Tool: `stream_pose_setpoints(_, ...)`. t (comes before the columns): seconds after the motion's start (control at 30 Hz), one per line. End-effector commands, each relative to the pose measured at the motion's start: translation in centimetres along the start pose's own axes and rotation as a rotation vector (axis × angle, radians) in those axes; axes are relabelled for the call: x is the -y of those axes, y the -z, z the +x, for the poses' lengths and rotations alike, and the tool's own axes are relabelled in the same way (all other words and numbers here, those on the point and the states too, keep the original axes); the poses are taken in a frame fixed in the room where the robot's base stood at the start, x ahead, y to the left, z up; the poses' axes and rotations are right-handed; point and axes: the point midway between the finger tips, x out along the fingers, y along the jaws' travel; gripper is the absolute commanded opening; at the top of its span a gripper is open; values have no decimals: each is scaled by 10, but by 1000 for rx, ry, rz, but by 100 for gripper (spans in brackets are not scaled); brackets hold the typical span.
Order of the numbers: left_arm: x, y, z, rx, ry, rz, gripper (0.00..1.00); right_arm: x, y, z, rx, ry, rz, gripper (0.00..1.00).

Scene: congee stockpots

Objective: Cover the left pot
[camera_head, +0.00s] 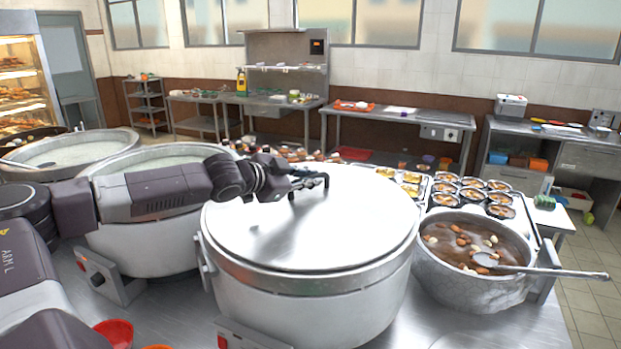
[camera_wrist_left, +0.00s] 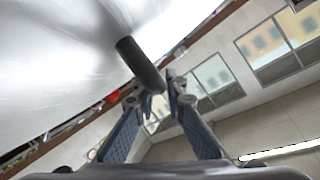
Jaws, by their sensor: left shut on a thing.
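A large round steel lid (camera_head: 330,225) covers the top of the front middle pot (camera_head: 310,315). I cannot tell whether it rests fully on the rim or is slightly raised. My left gripper (camera_head: 318,181) is over the lid, shut on its dark bar handle. In the left wrist view, the handle (camera_wrist_left: 140,62) runs between the fingers of the left gripper (camera_wrist_left: 165,88), beside the shiny lid (camera_wrist_left: 60,60). The left pot (camera_head: 140,247) stands open with pale congee inside, partly hidden behind my left arm. My right gripper is not in view.
Another open congee pot (camera_head: 70,150) stands at the far left. A pot of brown stew (camera_head: 475,275) with a ladle (camera_head: 550,271) stands at right. Trays of filled bowls (camera_head: 470,190) lie behind it. Red bowls (camera_head: 115,332) are at front left.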

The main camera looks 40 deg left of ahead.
Motion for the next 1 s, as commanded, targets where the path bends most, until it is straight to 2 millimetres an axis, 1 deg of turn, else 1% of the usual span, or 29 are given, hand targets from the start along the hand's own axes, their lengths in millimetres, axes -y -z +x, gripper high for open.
stream_pose_setpoints(0.03, 2, 4, -1, -7, 4, 0, 0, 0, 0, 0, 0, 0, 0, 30)
stream_pose_setpoints(0.1, 2, 4, -1, -7, 4, 0, 0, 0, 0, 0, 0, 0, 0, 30)
stream_pose_setpoints(0.13, 2, 4, -1, -7, 4, 0, 12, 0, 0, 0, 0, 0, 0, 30)
stream_pose_setpoints(0.3, 2, 2, 0, -4, 3, 0, 31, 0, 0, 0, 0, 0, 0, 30)
stream_pose_setpoints(0.5, 1, 1, 0, -2, 1, 0, 31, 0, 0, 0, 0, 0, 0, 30)
stream_pose_setpoints(0.53, -2, -3, 1, 6, -4, -2, 31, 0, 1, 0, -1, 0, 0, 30)
stream_pose_setpoints(0.73, -1, 0, -5, 3, 0, 4, 31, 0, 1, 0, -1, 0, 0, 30)
stream_pose_setpoints(0.87, 1, 1, -17, 2, 3, 7, 31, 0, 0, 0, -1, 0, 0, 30)
stream_pose_setpoints(0.93, 1, -1, -27, 4, 2, 5, 31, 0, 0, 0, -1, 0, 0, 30)
stream_pose_setpoints(1.0, 2, 2, -37, -1, 3, 6, 31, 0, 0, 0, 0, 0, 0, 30)
